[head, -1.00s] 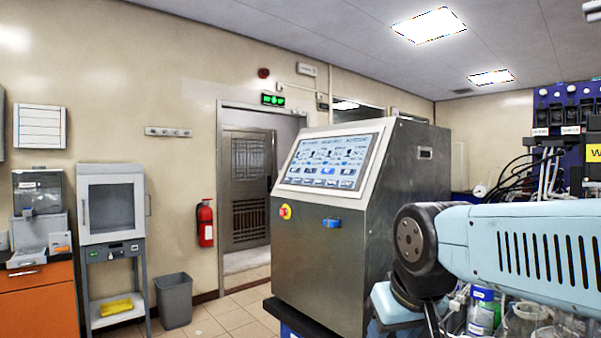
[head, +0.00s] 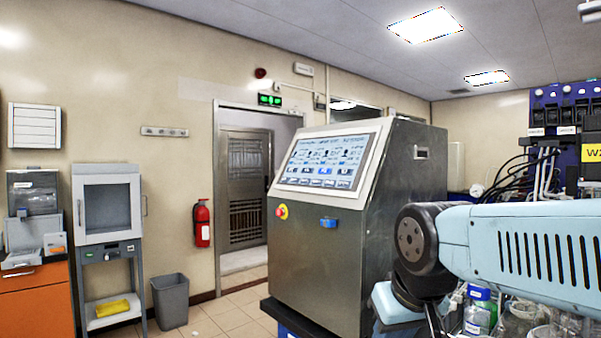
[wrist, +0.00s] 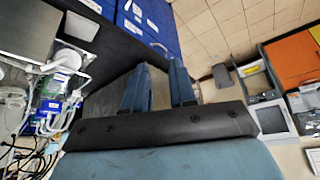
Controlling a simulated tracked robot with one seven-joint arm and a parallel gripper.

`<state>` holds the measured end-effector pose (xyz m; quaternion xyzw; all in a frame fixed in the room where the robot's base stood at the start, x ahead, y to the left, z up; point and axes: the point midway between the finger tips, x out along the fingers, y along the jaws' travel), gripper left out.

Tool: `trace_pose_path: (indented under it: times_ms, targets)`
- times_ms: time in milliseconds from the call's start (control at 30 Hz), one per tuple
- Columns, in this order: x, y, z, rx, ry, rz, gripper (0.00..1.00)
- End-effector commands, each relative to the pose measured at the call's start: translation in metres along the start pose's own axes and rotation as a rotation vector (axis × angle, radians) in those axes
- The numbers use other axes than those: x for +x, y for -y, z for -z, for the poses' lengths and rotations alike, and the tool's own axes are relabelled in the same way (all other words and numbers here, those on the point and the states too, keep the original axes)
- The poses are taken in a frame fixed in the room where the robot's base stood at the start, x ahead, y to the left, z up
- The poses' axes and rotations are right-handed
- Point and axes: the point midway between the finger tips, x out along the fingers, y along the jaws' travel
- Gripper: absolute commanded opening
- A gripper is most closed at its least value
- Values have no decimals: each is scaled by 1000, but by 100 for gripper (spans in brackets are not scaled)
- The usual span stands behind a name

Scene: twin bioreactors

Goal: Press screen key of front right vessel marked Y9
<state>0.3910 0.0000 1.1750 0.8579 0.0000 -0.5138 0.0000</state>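The touch screen (head: 326,160) is on the sloped top of a steel console (head: 318,250) in the middle of the head view. It is lit and shows rows of small vessel icons and keys. Their labels are too small to read, and I cannot make out a Y9 mark. My gripper (wrist: 159,66) shows in the wrist view with its two blue fingers apart and nothing between them. In the head view my arm is to the right of the console, and I cannot make out the fingers there.
The console front has a red-and-yellow stop button (head: 282,212) and a blue part (head: 329,223). Cables (head: 520,170), a yellow W2-like label (head: 593,153) and glassware (head: 520,318) crowd the right. A grey bin (head: 170,300) and open tiled floor lie left.

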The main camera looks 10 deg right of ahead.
Motion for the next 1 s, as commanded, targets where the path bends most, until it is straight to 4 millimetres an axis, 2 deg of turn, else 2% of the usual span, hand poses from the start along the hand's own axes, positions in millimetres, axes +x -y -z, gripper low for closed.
trace_pose_path:
  times_ms: [33, 267, 1000]
  targets:
    - [0, 0, 0, 0, 0, 0, 21]
    - [0, 0, 0, 0, 0, 0, 0]
    - [0, 0, 0, 0, 0, 0, 0]
